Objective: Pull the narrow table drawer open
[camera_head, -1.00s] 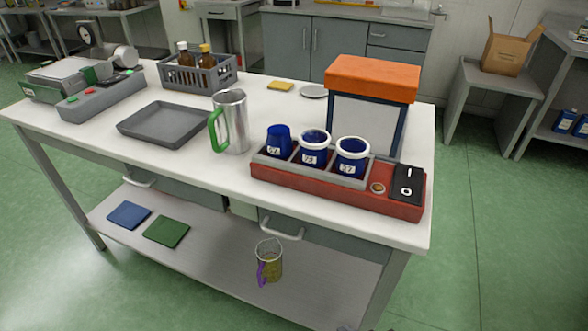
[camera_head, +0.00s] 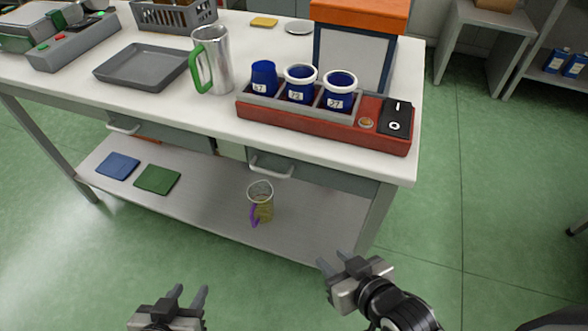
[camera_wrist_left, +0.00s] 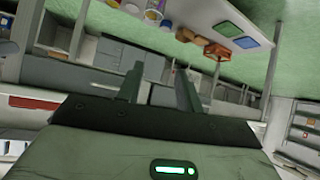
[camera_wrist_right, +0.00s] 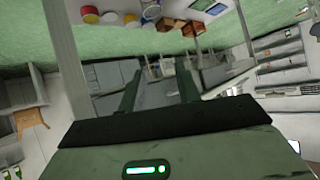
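Two grey drawers sit under the white table top (camera_head: 140,104). The left drawer (camera_head: 185,137) has a pale bar handle (camera_head: 122,127). The right drawer (camera_head: 325,176) has a similar handle (camera_head: 270,168). Both look shut; I cannot tell surely which is the narrower. My left gripper (camera_head: 191,290) is open and empty, low in front of the table. My right gripper (camera_head: 332,260) is open and empty, in front of the lower shelf's right end. Both are apart from the handles. The wrist views show spread fingers with nothing between them.
The lower shelf (camera_head: 210,198) holds a measuring jug (camera_head: 262,203), a blue cloth (camera_head: 118,166) and a green cloth (camera_head: 157,180). On top stand a steel jug (camera_head: 216,62), a grey tray (camera_head: 140,66) and a red rack (camera_head: 300,128) with blue cups. Green floor in front is clear.

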